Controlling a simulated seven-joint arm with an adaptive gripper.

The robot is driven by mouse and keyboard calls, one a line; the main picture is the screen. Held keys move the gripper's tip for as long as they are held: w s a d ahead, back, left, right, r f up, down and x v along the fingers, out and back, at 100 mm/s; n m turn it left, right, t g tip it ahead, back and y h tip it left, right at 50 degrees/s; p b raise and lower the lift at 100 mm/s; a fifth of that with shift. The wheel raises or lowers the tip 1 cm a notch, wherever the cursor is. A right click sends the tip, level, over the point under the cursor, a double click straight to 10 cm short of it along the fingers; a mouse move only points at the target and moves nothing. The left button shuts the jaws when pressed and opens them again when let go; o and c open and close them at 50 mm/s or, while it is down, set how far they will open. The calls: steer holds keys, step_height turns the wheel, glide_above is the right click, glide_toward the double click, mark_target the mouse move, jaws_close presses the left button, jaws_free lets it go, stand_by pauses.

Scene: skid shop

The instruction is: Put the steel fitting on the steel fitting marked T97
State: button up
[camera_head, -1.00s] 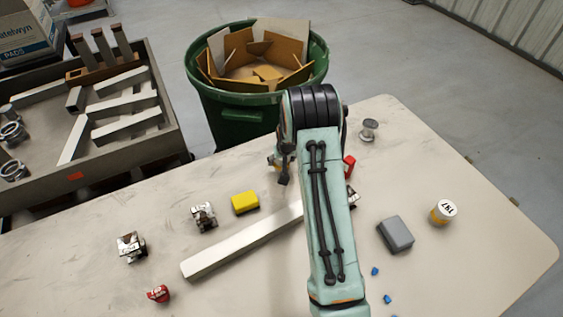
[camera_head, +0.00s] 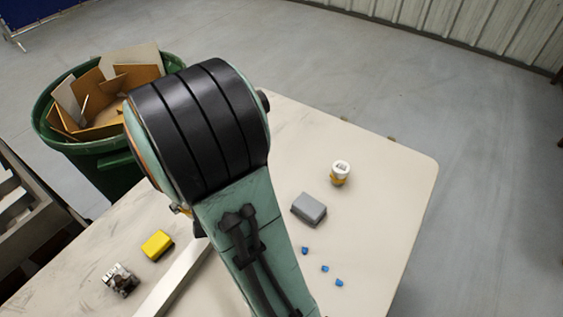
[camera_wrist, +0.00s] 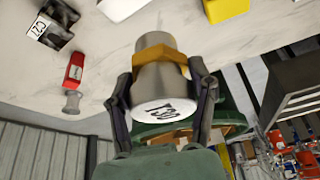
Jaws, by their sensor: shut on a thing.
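In the wrist view my gripper (camera_wrist: 160,74) is shut on a steel fitting (camera_wrist: 159,86), a grey cylinder with a brass-coloured hex band. Its white end face bears a mark that looks like T30, seen at a slant. The fitting is held above the table. In the head view another fitting (camera_head: 340,173), with a white top and a yellow-brown band, stands upright on the table at the right. Its mark is too small to read now but looked like T97 earlier. My gripper and the held fitting are hidden behind my arm in the head view.
A grey block (camera_head: 309,209) and several blue bits (camera_head: 325,268) lie near the standing fitting. A yellow block (camera_head: 157,244), a metal bar (camera_head: 178,279) and a shiny block (camera_head: 120,280) are at left. A green bin (camera_head: 52,137) stands behind.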

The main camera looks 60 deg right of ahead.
steer(key=shift+s+m, duration=0.15)
steer(key=shift+m, duration=0.15)
steer(key=s+d+r+m+g+h, duration=0.2)
steer(key=s+d+r+m, duration=0.2)
steer(key=s+d+m, duration=0.6)
steer(key=s+d+r+m+g+h, duration=0.1)
steer(key=s+d+r+m+g, duration=0.35)
steer(key=s+d, duration=0.8)
steer(key=m+t, duration=0.2)
glide_toward(345, 163)
steer(key=shift+s+d+f+g, duration=0.1)
steer(key=shift+d+f+g, duration=0.15)
steer(key=shift+d+f, duration=0.5)
steer(key=shift+f, duration=0.05)
steer(key=shift+d+f, duration=0.15)
steer(key=shift+f, duration=1.5)
steer(key=shift+f, duration=0.1)
